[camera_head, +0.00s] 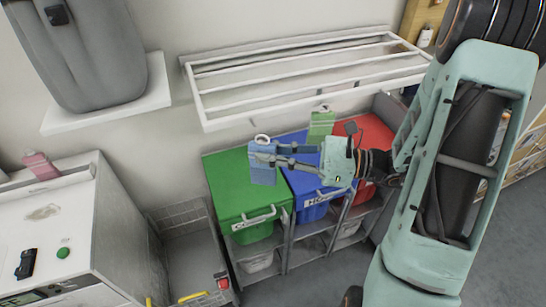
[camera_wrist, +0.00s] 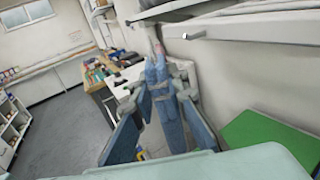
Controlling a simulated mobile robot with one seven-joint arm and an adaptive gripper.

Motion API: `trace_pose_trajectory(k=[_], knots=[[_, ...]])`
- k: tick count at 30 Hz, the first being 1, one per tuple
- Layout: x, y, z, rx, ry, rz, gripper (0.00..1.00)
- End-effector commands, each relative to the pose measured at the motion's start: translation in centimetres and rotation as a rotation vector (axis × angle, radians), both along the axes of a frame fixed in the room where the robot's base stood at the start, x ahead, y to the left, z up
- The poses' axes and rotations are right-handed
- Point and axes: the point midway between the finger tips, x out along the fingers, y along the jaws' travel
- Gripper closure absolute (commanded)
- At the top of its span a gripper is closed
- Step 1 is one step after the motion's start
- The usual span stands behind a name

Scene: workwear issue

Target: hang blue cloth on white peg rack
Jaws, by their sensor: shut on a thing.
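The blue cloth (camera_head: 263,172) hangs down from my gripper (camera_head: 272,155), in front of the green bin in the head view. A small pale ring shows at the cloth's top. In the wrist view the blue cloth (camera_wrist: 168,108) lies between the two fingers of my gripper (camera_wrist: 160,90), which is shut on it. The white peg rack (camera_head: 300,82) is fixed to the wall above and behind the gripper, with the cloth below its front rail and apart from it. A green cloth (camera_head: 320,127) hangs under the rack's front rail, right of the blue cloth.
Green (camera_head: 238,188), blue (camera_head: 312,198) and red (camera_head: 372,138) lidded bins stand on a grey shelf unit below the rack. A grey container (camera_head: 95,60) stands on a white wall shelf at upper left. A white machine (camera_head: 60,225) stands at lower left.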

Motion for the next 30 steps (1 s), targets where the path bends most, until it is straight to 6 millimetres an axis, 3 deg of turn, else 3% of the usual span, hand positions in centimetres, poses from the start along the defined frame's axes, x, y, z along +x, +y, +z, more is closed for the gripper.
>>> trace_pose_trajectory(k=[30], knots=[[5.7,1.6,-0.7,0.0,-0.002,-0.001,1.0]])
